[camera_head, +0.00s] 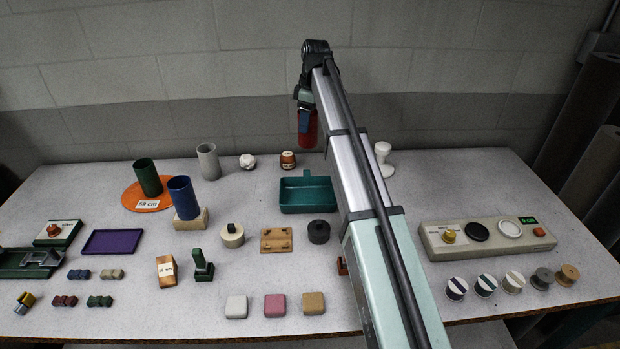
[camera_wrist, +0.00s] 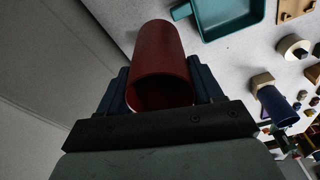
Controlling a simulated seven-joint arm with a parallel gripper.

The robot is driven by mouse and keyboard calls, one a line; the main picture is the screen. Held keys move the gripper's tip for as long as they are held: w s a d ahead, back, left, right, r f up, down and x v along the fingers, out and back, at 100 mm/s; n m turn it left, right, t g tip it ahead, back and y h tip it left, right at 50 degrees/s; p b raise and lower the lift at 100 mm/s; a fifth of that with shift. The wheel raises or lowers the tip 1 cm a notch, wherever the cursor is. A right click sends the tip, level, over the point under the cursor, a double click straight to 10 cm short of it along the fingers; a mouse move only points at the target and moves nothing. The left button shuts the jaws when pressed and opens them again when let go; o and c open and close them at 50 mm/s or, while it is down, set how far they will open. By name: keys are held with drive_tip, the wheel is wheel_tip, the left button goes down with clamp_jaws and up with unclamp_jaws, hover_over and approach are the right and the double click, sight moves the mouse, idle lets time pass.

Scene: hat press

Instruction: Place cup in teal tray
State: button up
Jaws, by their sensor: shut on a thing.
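A red cup (camera_head: 308,131) is held by my gripper (camera_head: 306,112) high at the back of the table, just above and behind the teal tray. In the wrist view the red cup (camera_wrist: 160,62) sits between both dark fingers of my gripper (camera_wrist: 161,92), its open end towards the camera. The teal tray (camera_head: 307,209) lies on the table in the middle, looks empty, and has a short handle at its back edge. The teal tray (camera_wrist: 228,35) also shows in the wrist view at the upper right, apart from the cup. My arm covers the area right of the tray.
A green cup (camera_head: 148,177), a blue cup (camera_head: 183,197) on a block and a grey cup (camera_head: 208,161) stand at the back left. A brown pot (camera_head: 288,159) and a white lump (camera_head: 247,161) stand behind the tray. A wooden board (camera_head: 276,239) lies in front.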

drive_tip(key=s+f, duration=0.1)
drive_tip(key=s, duration=1.1)
drive_tip(key=shift+m, duration=0.6)
drive_tip(key=shift+w+a+f, duration=0.1)
drive_tip(key=shift+a+f, duration=0.05)
drive_tip(key=shift+f, duration=1.55)
drive_tip(key=shift+w+a+f, duration=0.15)
drive_tip(key=shift+f, duration=1.55)
drive_tip(key=shift+w+a+f, duration=0.1)
drive_tip(key=shift+a+f, duration=0.05)
drive_tip(key=shift+f, duration=1.55)
drive_tip(key=shift+f, duration=0.1)
drive_tip(key=o, duration=1.1)
drive_tip(key=r, duration=0.4)
drive_tip(key=d+r, duration=0.1)
drive_tip(key=r, duration=0.7)
drive_tip(key=shift+s+d+r, duration=0.1)
drive_tip(key=shift+s+d, duration=0.1)
drive_tip(key=shift+s, duration=0.1)
